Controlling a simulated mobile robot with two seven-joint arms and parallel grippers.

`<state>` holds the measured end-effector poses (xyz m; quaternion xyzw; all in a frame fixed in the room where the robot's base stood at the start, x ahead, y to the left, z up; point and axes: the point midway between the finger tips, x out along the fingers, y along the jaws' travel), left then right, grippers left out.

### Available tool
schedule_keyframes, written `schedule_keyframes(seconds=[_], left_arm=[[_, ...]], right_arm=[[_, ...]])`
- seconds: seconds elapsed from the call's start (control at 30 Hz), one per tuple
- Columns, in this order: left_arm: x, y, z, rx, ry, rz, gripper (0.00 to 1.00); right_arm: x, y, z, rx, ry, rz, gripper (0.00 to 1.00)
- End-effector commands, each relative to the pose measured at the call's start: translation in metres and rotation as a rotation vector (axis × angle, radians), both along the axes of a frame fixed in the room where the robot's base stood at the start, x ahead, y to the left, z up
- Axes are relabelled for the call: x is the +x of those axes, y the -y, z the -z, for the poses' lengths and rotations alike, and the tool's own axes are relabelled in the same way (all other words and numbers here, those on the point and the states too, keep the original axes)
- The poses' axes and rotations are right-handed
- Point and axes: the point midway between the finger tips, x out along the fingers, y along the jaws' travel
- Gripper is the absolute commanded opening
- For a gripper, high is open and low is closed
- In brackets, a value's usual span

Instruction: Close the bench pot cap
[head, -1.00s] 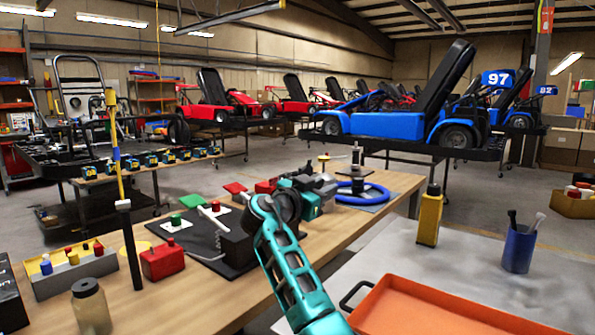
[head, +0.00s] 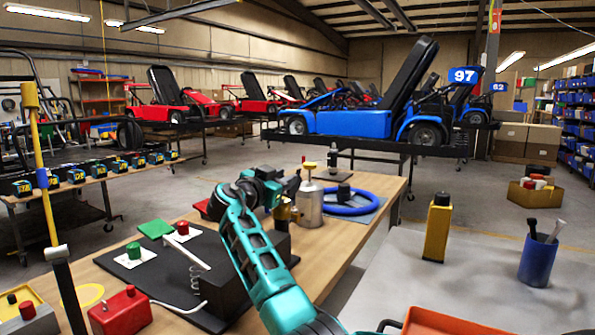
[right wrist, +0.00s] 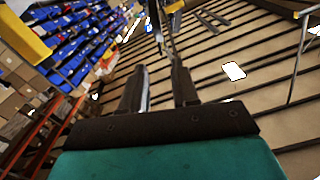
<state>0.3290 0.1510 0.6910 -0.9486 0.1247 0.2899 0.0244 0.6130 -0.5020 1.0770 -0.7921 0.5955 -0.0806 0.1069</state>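A silver metal pot (head: 309,207) stands on the wooden bench, left of the blue steering wheel. A thin stem rises from its top to a small yellowish cap (head: 309,166). I cannot tell whether this cap is seated or raised. My right gripper (head: 285,186) hovers just left of the pot's upper part, partly overlapping it in the head view; contact cannot be told. In the right wrist view its two dark fingers (right wrist: 158,80) are apart with nothing clearly between them. My left gripper is not in view.
A dark box and black mat (head: 170,270) with green and red buttons lie below my right arm. A yellow bottle (head: 437,228), a blue cup (head: 537,260) and an orange tray (head: 440,322) are on the grey table.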

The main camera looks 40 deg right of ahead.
Motion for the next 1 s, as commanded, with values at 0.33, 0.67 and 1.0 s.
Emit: schedule_keyframes(seconds=[0.33,0.67,1.0], left_arm=[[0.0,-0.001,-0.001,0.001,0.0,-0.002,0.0],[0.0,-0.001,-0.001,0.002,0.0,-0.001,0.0],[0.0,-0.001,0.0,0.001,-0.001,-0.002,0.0]], right_arm=[[0.017,0.061,-0.001,0.001,0.0,0.003,0.3],[0.022,0.078,0.0,0.0,0.0,0.001,0.3],[0.022,0.078,0.0,0.0,0.001,0.0,0.21]])
